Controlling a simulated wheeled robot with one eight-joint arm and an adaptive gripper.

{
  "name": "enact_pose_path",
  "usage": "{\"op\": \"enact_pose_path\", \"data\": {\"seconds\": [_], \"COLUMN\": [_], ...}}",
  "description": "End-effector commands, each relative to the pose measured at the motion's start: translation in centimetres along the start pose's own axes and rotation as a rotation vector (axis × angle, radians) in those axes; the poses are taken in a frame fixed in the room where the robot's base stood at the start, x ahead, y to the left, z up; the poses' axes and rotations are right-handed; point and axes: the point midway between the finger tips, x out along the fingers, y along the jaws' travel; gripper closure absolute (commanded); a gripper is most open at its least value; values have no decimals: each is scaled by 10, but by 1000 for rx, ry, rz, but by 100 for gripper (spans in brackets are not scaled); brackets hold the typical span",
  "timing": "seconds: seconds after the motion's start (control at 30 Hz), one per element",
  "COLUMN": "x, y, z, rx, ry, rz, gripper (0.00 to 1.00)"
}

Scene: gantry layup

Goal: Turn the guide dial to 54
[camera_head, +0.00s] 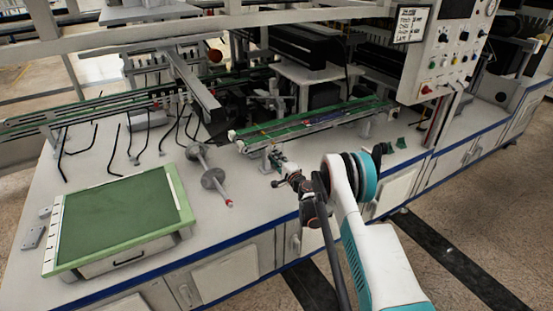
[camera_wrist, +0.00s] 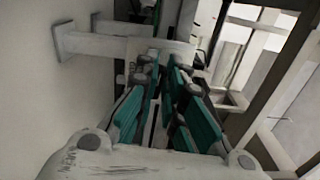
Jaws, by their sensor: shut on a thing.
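My gripper (camera_head: 278,163) is at the front edge of the green-edged conveyor rail (camera_head: 310,126), beside the rail's near left end. In the wrist view, its teal fingers (camera_wrist: 168,95) point away from the camera and are closed in around a small part at their tips. That part is where the guide dial sits, but the fingers hide most of it. No numbers or pointer on the dial can be read in either view. A pale grey bracket (camera_wrist: 95,44) shows just beyond the fingertips in the wrist view.
A green-topped tray (camera_head: 120,220) stands on the white bench at left. A grey spindle with discs (camera_head: 207,172) lies between it and the rail. A control panel (camera_head: 445,50) hangs at upper right. Small green pieces (camera_head: 400,143) lie right of the rail.

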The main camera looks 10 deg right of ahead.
Motion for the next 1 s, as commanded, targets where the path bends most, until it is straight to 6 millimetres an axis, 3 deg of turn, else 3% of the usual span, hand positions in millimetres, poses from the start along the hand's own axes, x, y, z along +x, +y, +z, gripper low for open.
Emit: {"op": "enact_pose_path", "data": {"seconds": [0.5, 1.0], "x": [-1, -1], "y": [7, 8], "z": [0, 0], "rx": [-364, -448], "ry": [-2, -3], "rz": [0, 0], "gripper": [100, 100]}}
